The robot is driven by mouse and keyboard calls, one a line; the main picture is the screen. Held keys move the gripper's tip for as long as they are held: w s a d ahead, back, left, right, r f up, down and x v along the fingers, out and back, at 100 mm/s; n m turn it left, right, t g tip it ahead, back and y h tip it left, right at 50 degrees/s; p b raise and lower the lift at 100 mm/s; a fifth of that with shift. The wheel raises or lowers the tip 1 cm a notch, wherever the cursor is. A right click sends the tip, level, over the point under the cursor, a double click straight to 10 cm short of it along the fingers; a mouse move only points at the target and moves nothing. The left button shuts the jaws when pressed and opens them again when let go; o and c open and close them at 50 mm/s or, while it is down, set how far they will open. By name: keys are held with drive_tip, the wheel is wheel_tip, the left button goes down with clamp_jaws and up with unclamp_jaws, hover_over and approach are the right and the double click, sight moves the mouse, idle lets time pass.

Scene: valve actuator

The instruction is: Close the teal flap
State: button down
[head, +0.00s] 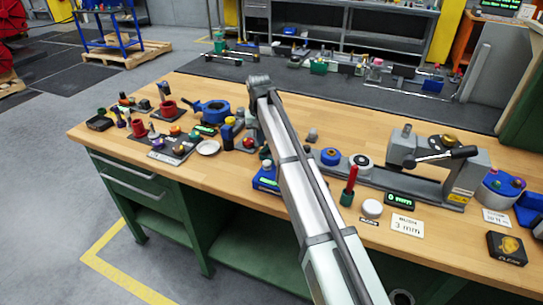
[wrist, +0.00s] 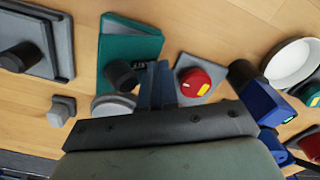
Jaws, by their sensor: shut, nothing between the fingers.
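The teal flap (wrist: 135,47) shows in the wrist view, upper left of centre, as a flat teal panel beside a grey edge. A black cylindrical knob (wrist: 122,74) stands at its lower part. I cannot tell how far the flap is tilted. My gripper (wrist: 158,72) is shut and empty, its dark blue fingers at the flap's lower right corner. I cannot tell if they touch it. In the head view I cannot make out the flap; my arm covers the middle of the bench, and the fingertips are hidden there.
In the wrist view, a red knob (wrist: 194,81) on a grey base is close right of the fingers. A white disc (wrist: 112,105) lies lower left. A blue device (wrist: 264,104) and white bowl (wrist: 291,65) are right. A grey panel (wrist: 30,40) is left.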

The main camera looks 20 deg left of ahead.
drive_tip(key=shift+d, duration=2)
drive_tip(key=shift+r, duration=0.2)
drive_tip(key=shift+w+r, duration=0.15)
drive_tip(key=shift+r, duration=1.25)
drive_tip(key=shift+d+r, duration=0.2)
drive_tip(key=shift+r, duration=0.15)
drive_tip(key=shift+a+r, duration=0.25)
drive_tip(key=shift+r, duration=0.15)
drive_tip(key=shift+a+r, duration=0.1)
drive_tip(key=shift+r, duration=1.05)
